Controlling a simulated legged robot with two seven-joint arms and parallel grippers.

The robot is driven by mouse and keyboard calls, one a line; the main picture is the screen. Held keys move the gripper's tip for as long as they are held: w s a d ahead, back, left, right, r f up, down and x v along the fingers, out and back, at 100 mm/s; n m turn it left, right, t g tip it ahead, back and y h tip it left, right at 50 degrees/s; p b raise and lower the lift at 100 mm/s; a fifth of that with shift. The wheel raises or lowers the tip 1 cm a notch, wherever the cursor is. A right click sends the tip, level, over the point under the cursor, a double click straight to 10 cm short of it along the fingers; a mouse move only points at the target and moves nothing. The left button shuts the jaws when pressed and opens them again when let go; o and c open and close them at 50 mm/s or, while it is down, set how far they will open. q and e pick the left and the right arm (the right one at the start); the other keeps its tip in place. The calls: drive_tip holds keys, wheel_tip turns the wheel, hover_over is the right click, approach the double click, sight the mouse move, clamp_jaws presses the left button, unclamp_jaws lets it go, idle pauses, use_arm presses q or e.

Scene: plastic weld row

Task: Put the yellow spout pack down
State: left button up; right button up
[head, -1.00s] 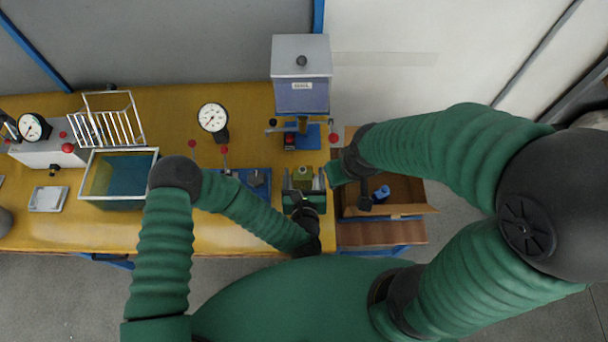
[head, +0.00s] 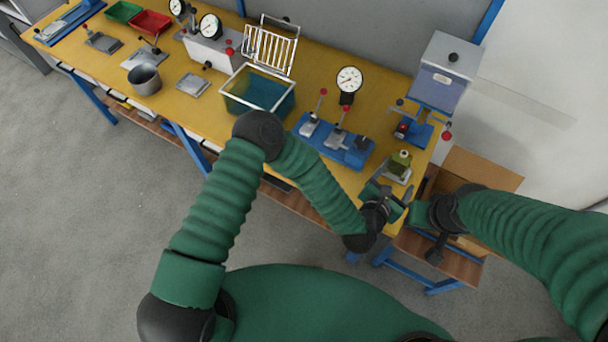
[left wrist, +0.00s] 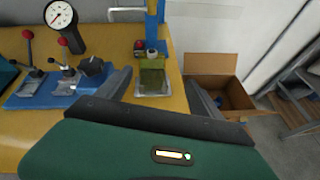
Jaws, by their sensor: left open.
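The yellow spout pack (head: 400,163) is a small olive-yellow block with a pale round spout on top. It stands upright on a silver plate (left wrist: 154,92) near the right end of the yellow bench, and it also shows in the left wrist view (left wrist: 152,73). My left gripper (head: 394,189) is open and empty just on the near side of the pack. In the left wrist view its dark fingers spread to either side, with a gap to the pack.
Beyond the pack stands a blue-grey press (head: 445,80). Left of it are a blue fixture (head: 335,145) with red-knobbed levers, a dial gauge (head: 349,79) and a blue water tank (head: 258,92). The open cardboard box (head: 490,168) stands right of the bench.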

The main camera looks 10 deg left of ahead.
use_arm(q)
drive_tip(key=s+a+r+m+g+y, duration=0.1)
drive_tip(key=a+r+m+g, duration=0.15)
drive_tip(key=a+m, duration=0.75)
drive_tip(key=s+a+r+m+g+y, duration=0.1)
drive_tip(key=s+a+m+g, duration=0.15)
drive_tip(key=a+m, duration=0.7)
drive_tip(key=s+a+r+m+g+y, duration=0.1)
drive_tip(key=s+a+r+m+g, duration=0.1)
drive_tip(key=s+a+m, duration=0.3)
drive_tip(key=s+a+r+m+g+y, duration=0.2)
drive_tip(key=s+a+r+m, duration=0.2)
drive_tip(key=a, duration=0.7)
drive_tip(key=shift+s+r+m+g, duration=0.25)
drive_tip(key=shift+s+m+g, duration=0.2)
drive_tip(key=shift+s, duration=0.85)
